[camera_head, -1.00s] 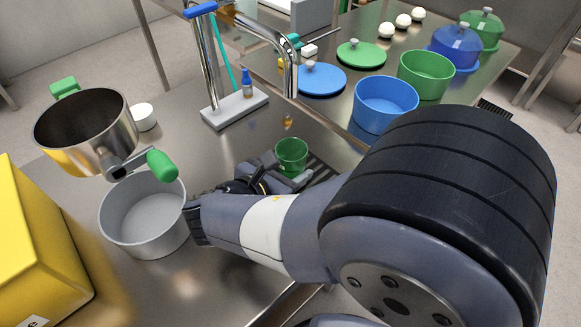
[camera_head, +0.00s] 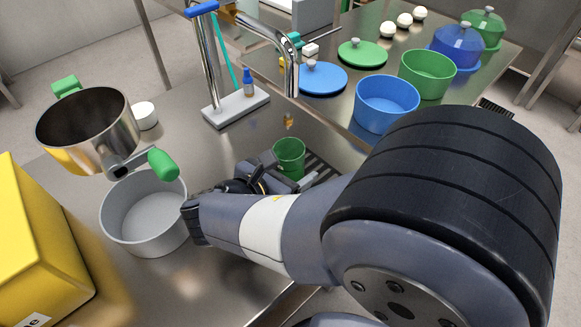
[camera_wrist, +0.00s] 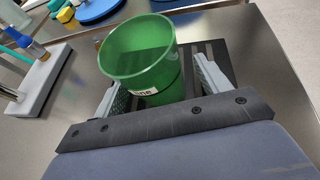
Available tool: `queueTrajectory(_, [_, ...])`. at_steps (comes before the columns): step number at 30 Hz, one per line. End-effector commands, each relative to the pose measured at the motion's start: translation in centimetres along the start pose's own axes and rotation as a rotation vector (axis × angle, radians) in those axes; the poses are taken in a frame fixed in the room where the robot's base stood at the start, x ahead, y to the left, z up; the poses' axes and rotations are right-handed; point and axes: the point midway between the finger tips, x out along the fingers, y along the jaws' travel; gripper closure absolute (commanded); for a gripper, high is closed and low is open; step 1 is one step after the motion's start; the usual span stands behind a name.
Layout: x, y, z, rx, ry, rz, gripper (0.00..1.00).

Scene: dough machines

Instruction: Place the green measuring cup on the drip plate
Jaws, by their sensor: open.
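The green measuring cup (camera_head: 289,153) is upright in the head view, just beyond my gripper (camera_head: 273,176). It also shows in the wrist view (camera_wrist: 150,72), with a white label low on its side. My gripper (camera_wrist: 157,78) is open, with one finger to each side of the cup and a visible gap on the right. The dark slatted drip plate (camera_wrist: 217,62) lies under and to the right of the cup; it also shows in the head view (camera_head: 322,167). The cup appears to stand on the plate's left part, but its base is partly hidden.
A metal tap stand (camera_head: 236,107) with a small blue bottle is behind the cup. A grey pot (camera_head: 145,240) and a steel pan with green handles (camera_head: 122,135) are at left. Blue (camera_head: 386,100) and green (camera_head: 427,72) pots stand on the back table.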

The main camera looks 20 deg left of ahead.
Motion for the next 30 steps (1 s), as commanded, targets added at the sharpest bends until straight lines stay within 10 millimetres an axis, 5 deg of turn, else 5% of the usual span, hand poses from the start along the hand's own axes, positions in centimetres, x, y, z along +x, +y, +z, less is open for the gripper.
queueTrajectory(15, [-9.8, 0.1, 0.0, -0.001, 0.0, 0.005, 0.28])
queueTrajectory(30, [-11.6, 0.0, -0.1, -0.001, 0.0, 0.0, 0.28])
